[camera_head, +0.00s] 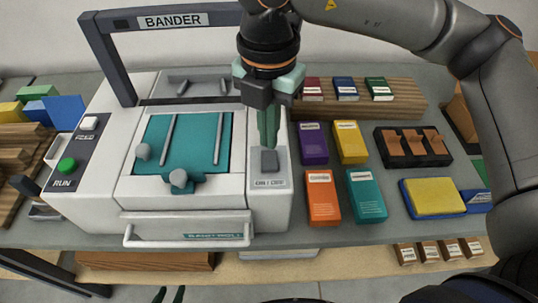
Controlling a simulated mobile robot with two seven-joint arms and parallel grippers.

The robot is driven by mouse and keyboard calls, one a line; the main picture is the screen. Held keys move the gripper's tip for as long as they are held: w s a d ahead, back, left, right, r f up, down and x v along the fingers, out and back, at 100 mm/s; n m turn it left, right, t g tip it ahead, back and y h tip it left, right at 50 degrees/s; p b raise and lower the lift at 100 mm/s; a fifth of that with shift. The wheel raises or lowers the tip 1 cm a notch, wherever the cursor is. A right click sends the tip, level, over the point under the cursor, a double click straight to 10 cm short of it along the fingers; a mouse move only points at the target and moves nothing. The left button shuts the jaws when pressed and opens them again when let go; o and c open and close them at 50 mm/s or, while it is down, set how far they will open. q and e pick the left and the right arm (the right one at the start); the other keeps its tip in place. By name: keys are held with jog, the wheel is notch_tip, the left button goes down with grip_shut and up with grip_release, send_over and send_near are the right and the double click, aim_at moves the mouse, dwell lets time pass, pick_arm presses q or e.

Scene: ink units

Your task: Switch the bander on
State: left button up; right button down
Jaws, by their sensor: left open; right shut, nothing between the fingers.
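The bander (175,203) is a white machine with a dark frame carrying a BANDER sign (173,21) and a teal bed. Its grey ON/OFF switch (269,161) sits on the right-hand panel. My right gripper (269,146) is shut and empty, pointing down, with its green fingertips at the switch's far edge. I cannot tell whether they touch it. A green RUN button (67,165) and a white button (89,123) are on the left panel. My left gripper (169,294) is open at the bottom edge; only its fingertips show.
Right of the bander lie purple (313,144), yellow (350,142), orange (322,198) and teal (366,195) boxes. A black holder (413,160) and a yellow pad (433,197) are farther right. My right arm passes over the right side. Coloured blocks (63,112) lie at left.

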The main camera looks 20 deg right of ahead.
aim_at(269, 153)
jog(key=shift+f, duration=0.1)
notch_tip(269, 153, down, 3)
jog(key=b, duration=0.2)
jog(key=shift+r+b, duration=0.2)
jog(key=shift+b, duration=0.15)
jog(key=shift+s+f, duration=0.1)
notch_tip(269, 153, up, 7)
jog(key=p, duration=0.4)
